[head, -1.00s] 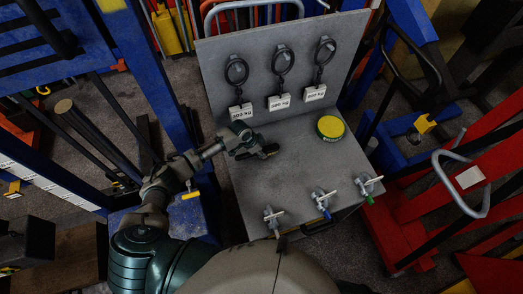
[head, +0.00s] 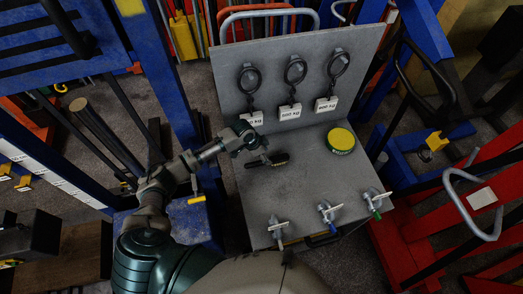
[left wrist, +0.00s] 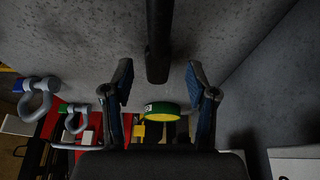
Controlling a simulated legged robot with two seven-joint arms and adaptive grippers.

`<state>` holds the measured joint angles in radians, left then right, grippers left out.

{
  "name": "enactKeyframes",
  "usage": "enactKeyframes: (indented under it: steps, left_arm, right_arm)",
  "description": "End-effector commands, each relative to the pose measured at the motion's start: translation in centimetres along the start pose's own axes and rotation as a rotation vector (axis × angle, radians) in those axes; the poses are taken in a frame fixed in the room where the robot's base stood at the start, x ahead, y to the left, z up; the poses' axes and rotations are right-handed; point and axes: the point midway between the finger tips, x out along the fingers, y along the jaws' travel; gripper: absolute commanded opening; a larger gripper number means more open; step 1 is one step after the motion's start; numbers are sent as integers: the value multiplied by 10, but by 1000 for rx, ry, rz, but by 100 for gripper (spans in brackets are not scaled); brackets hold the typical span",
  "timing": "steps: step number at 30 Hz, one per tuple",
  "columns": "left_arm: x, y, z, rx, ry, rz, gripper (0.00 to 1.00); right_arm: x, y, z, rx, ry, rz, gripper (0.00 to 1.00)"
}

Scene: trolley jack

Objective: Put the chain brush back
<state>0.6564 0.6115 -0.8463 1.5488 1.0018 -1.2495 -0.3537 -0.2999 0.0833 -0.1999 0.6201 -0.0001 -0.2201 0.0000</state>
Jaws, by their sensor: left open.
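The chain brush (head: 268,160), a small dark tool, lies on the flat grey shelf (head: 300,180), left of the round tin. My left gripper (head: 254,143) is open, close behind the brush in the head view, with a small visible gap. In the left wrist view, the two spread fingers of my left gripper (left wrist: 162,100) have nothing gripped between their tips. A dark upright bar, probably part of the brush (left wrist: 158,40), shows beyond them. Its far end is cut off by the frame. My right gripper is not in view.
A green and yellow tin (head: 341,140) stands on the shelf's right. Several shackles (head: 328,211) line its front edge. Dark eyebolts with white weight tags (head: 290,111) hang on the upright back panel (head: 225,80). Blue and red frames flank the shelf. Its middle is clear.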

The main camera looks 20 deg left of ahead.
Motion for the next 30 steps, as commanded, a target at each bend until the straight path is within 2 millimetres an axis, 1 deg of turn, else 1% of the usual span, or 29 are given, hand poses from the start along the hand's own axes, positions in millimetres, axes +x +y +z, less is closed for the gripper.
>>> enactKeyframes:
  steps: [1,4,6,10,14,27,29,30]
  left_arm:
    - [-11,-1,0,3,0,-3,58]
    - [-31,-1,0,2,1,-3,58]
    - [-42,0,0,2,0,-3,58]
    - [-54,0,0,0,-1,0,58]
    - [-58,0,0,-1,-1,0,58]
    - [-58,0,0,0,0,0,58]
    - [-56,2,0,1,0,2,58]
    - [-54,7,0,2,1,5,58]
  right_arm:
    - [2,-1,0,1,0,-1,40]
    - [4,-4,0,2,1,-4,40]
    - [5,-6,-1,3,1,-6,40]
    - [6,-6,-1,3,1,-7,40]
    - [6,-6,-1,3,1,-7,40]
    - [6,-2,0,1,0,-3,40]
    - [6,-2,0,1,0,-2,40]
    - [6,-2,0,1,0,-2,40]
